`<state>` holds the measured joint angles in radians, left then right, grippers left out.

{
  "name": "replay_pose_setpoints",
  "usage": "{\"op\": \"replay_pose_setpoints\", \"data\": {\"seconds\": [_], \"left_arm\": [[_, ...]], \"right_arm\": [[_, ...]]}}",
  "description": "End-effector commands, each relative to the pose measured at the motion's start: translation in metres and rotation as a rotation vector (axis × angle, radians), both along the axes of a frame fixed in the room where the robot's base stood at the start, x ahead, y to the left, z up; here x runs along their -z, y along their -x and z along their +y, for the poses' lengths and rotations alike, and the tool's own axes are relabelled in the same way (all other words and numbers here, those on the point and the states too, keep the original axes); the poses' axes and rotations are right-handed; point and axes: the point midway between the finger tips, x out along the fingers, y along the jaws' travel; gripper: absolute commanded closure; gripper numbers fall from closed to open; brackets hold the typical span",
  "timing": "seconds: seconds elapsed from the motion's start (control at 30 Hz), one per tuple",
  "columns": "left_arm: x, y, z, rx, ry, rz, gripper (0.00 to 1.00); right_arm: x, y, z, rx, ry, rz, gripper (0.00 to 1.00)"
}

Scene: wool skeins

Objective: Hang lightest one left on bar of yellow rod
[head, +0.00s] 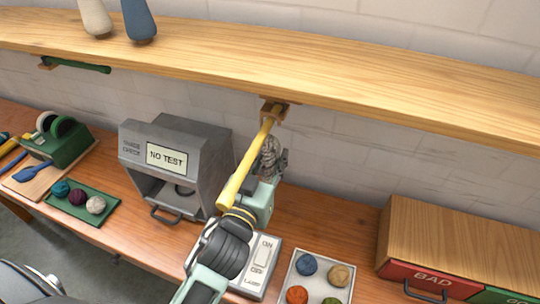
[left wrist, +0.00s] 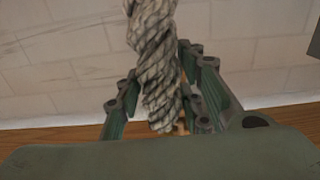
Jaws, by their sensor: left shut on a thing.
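The yellow rod (head: 246,165) juts out from a wooden block under the shelf and slopes down toward me. A grey twisted wool skein (head: 270,152) is just right of the rod, partly behind it; I cannot tell whether it touches the rod. My left gripper (head: 265,187) is shut on the skein's lower part, below and right of the rod. In the left wrist view the skein (left wrist: 155,50) rises between the green finger pads of the gripper (left wrist: 172,100), its top out of frame. My right gripper is not in view.
The wooden shelf (head: 330,78) runs above, with a green rod (head: 78,66) at left. A grey test box (head: 186,150) reading NO TEST stands left of my arm. A white tray (head: 318,257) of balls, a switch panel (head: 262,267) and a BAD drawer (head: 430,281) lie right.

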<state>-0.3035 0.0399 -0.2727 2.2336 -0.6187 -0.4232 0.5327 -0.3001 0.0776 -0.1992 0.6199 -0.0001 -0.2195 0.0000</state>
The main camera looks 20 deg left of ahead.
Motion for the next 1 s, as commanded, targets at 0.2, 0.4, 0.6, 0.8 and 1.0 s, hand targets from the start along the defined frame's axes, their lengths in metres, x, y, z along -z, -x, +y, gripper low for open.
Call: {"op": "replay_pose_setpoints", "data": {"seconds": [0.2, 0.4, 0.6, 0.8, 1.0], "left_arm": [[0.0, 0.0, 0.0, 0.0, 0.0, 0.0, 0.57], [0.0, 0.0, 0.0, 0.0, 0.0, 0.0, 0.43], [0.0, 0.0, 0.0, 0.0, 0.0, 0.001, 0.43], [0.001, 0.008, 0.0, -0.001, 0.001, 0.004, 0.43], [0.002, 0.041, 0.001, -0.001, 0.005, 0.006, 0.43]], "right_arm": [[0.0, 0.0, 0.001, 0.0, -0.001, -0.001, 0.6], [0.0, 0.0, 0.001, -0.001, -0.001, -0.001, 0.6], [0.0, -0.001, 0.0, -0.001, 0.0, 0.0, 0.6], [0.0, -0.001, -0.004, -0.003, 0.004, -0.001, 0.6], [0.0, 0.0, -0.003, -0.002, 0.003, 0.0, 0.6]]}}
